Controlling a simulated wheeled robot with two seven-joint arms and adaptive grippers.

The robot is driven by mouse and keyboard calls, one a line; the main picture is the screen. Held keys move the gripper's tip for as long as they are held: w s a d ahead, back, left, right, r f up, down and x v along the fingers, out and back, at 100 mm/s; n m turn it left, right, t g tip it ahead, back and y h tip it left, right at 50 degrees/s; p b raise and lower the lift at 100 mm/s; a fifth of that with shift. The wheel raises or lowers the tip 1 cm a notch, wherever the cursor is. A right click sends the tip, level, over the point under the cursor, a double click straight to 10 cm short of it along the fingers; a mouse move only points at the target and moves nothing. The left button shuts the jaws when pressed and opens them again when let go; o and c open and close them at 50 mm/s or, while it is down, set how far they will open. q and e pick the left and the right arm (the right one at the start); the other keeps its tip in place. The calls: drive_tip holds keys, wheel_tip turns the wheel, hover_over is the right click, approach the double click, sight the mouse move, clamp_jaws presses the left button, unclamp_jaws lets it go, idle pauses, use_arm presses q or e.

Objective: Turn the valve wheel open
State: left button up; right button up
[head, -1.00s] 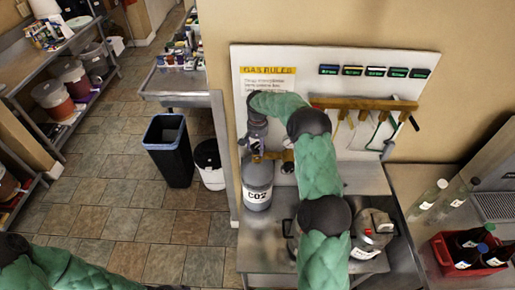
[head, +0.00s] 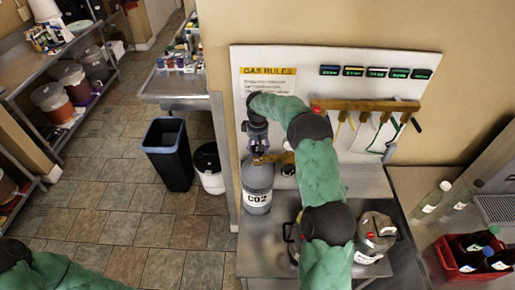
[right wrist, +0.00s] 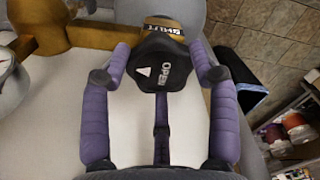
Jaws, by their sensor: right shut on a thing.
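The grey CO2 cylinder (head: 257,188) stands upright on the steel table under the gas rules board. My right gripper (head: 257,147) is at the top of the cylinder and hides the valve there in the head view. In the right wrist view the black valve wheel (right wrist: 160,70), marked OPEN with a white arrow, sits between the purple fingers of my right gripper (right wrist: 158,62), which is shut on it. A brass band with lettering shows just beyond the wheel. My left arm enters at the lower left of the head view; its gripper is out of view.
A wooden rail (head: 365,105) with hanging tools is on the board right of the cylinder. A steel keg (head: 374,232) stands on the table near my right forearm. Bottles and a red crate (head: 470,262) are further right. Bins stand on the floor at left.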

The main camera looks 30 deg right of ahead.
drive_tip(key=shift+n, duration=0.5)
drive_tip(key=o, duration=1.1)
drive_tip(key=shift+o, duration=0.2)
wheel_tip(320, 180, up, 12)
